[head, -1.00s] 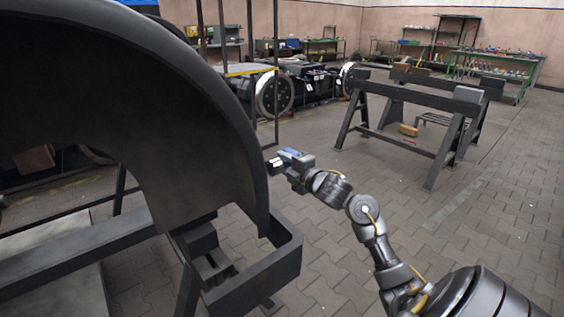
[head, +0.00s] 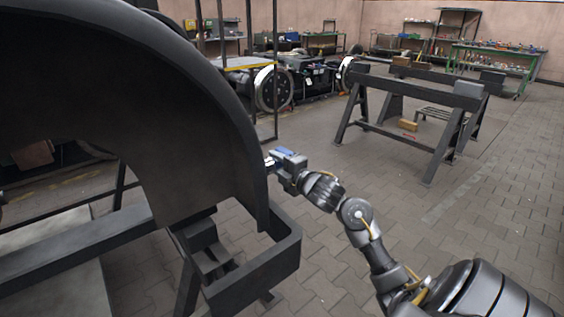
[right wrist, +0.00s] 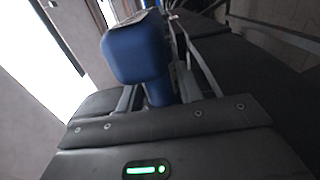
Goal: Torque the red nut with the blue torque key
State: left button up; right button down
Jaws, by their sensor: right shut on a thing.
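My right gripper (head: 281,160) is out at the end of the right arm, beside the edge of a large dark curved guard. It is shut on the blue torque key (head: 285,153), of which only a little blue shows in the head view. In the right wrist view the key's thick blue body (right wrist: 137,55) stands up between the fingers, and its far end is cut off at the top. No red nut can be made out in either view. My left gripper is not in view.
The dark curved guard (head: 150,110) fills the left, with a dark frame (head: 255,275) below it. A dark trestle stand (head: 415,95) stands at right on the paved floor. Wheelsets (head: 272,88) and a green bench (head: 495,58) are farther back. The floor right of the arm is clear.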

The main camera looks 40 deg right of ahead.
jog(key=shift+a+r, duration=0.1)
jog(key=shift+a, duration=1)
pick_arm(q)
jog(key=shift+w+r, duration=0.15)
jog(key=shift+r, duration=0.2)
pick_arm(e)
jog(key=shift+a, duration=0.1)
